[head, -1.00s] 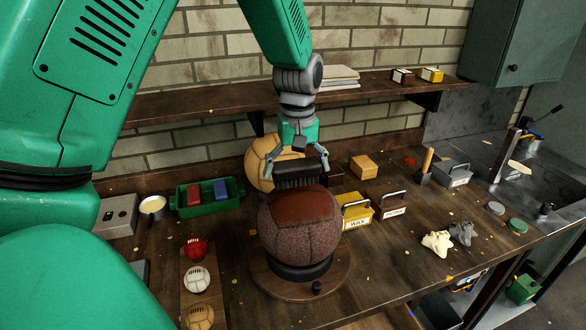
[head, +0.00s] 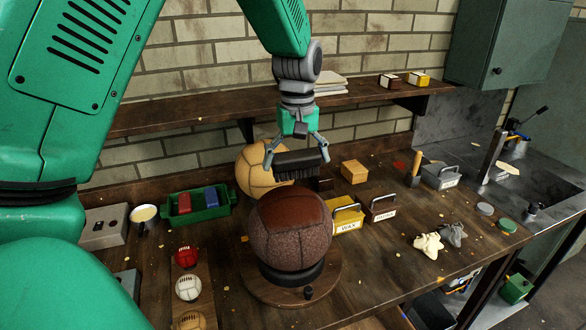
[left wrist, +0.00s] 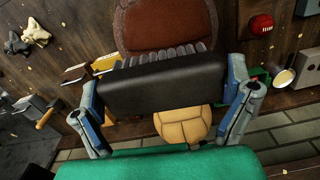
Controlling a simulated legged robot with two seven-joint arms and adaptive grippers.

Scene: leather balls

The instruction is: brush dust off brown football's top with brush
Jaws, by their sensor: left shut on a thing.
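The brown football (head: 290,240) sits on a dark ring on a round wooden stand (head: 330,285). Its top panel is smooth red-brown; the panels below look speckled and greyish. My left gripper (head: 297,158) is shut on the ends of a black brush (head: 300,165), bristles down. The brush is above and behind the football's top, seemingly with a small gap. In the left wrist view the brush (left wrist: 165,88) spans between the fingers, its grey bristles beside the football (left wrist: 165,25). Whether any bristles touch is hard to tell. My right gripper is not in view.
A tan ball (head: 260,170) stands behind the brush. A yellow wax box (head: 347,218) and a brown box (head: 381,209) are close on the right. A green tray (head: 198,215) and several small balls are on the left. A shelf (head: 200,108) runs along the wall.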

